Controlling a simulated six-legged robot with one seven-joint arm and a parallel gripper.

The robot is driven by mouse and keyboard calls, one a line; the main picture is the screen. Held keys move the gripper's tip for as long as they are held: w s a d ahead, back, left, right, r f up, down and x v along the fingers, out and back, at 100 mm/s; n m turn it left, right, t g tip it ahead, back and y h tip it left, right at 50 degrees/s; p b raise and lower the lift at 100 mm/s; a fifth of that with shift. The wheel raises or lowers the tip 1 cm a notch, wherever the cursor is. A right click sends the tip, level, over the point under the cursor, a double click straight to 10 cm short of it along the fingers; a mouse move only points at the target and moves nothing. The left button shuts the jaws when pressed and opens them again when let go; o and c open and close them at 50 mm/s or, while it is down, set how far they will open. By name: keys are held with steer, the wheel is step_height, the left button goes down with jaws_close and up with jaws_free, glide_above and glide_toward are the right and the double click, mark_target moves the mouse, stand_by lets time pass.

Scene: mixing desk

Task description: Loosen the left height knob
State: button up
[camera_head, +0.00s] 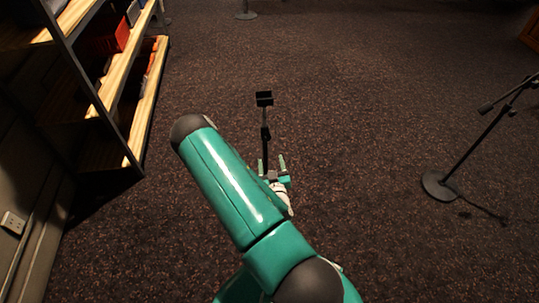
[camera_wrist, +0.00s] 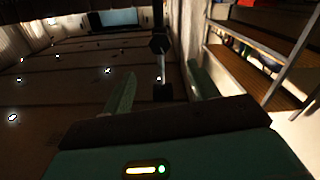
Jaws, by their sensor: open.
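A thin black stand (camera_head: 265,133) rises just beyond my gripper in the head view, with a dark block-like head (camera_head: 264,99) at its top. My gripper (camera_head: 272,163) is open, its two teal fingers pointing toward the stand. In the wrist view my gripper (camera_wrist: 160,76) has nothing clasped between its fingers. There the stand shows between them as a short bright pole (camera_wrist: 161,68), with a dark joint (camera_wrist: 160,44) and a dark block (camera_wrist: 163,92) at its ends. I cannot tell which part is the left height knob. The stand's foot is hidden by my arm.
A wooden shelf unit (camera_head: 151,105) with a black frame stands on the left; it also shows in the wrist view (camera_wrist: 258,84). Another stand with a round base (camera_head: 437,186) and boom is at the right. The dark carpet between is clear.

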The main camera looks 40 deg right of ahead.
mark_target(266, 139)
steer(key=shift+s+a, duration=0.1)
steer(key=shift+s, duration=0.1)
steer(key=x, duration=1.2)
steer(key=shift+w, duration=0.1)
steer(key=c, duration=1)
